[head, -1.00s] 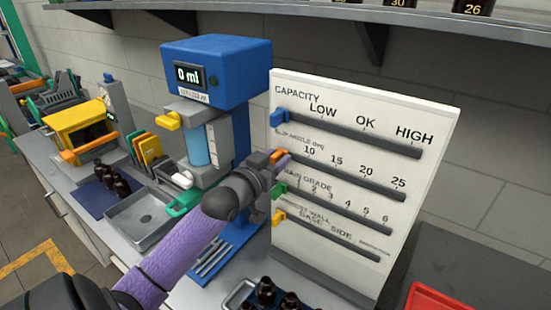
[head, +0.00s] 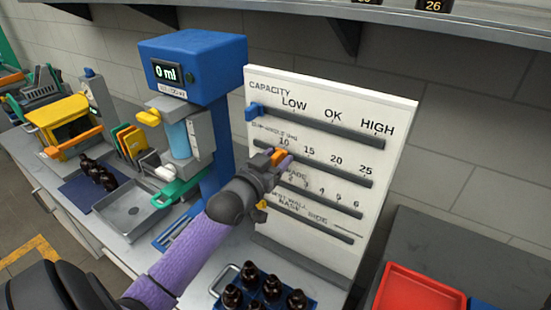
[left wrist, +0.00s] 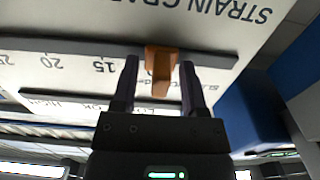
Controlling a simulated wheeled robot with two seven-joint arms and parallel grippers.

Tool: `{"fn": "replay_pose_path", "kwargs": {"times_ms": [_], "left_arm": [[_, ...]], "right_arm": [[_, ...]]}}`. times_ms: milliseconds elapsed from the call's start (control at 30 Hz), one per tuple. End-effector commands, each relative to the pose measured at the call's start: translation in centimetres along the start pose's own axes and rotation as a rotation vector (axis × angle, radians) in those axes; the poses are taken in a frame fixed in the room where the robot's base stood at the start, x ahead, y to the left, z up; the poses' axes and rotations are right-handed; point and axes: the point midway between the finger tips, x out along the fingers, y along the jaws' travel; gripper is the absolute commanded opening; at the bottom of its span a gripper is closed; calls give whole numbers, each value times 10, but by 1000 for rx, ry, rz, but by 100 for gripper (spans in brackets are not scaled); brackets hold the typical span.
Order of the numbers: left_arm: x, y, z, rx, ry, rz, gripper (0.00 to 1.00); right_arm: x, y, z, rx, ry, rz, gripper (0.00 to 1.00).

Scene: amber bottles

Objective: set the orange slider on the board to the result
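The white board (head: 390,112) carries several labelled slots. The orange slider (head: 277,155) sits in the second slot, close to the 10 mark, left of 15, 20 and 25. My left gripper (head: 281,160) is at that slot, with its fingers on either side of the slider. In the left wrist view, the orange slider (left wrist: 160,68) stands between the two purple fingers. A gap shows at its left side; the right finger is very close, and I cannot tell if it touches. My right gripper is out of view.
The blue slider (head: 254,112) is at the left end of the top slot. A yellow slider (head: 262,206) shows lower down. A blue device (head: 193,65) reading 0 ml stands left. Dark bottles (head: 271,289) stand below the board. A red tray (head: 420,290) is at right.

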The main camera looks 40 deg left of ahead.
Motion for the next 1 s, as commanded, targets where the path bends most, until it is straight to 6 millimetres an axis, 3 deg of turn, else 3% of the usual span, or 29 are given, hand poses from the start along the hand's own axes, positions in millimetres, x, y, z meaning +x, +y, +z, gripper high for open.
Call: {"fn": "replay_pose_path", "kwargs": {"times_ms": [167, 400, 600, 1000], "left_arm": [[-11, 0, 1, 0, -2, 1, 56], [-65, 0, 3, 0, -5, 0, 56], [-95, 0, 2, 0, -3, 0, 56], [-99, 0, 0, 0, 0, 0, 56]], "right_arm": [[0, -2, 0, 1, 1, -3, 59], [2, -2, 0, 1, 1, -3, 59], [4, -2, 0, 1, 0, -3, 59], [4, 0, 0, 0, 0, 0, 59]]}}
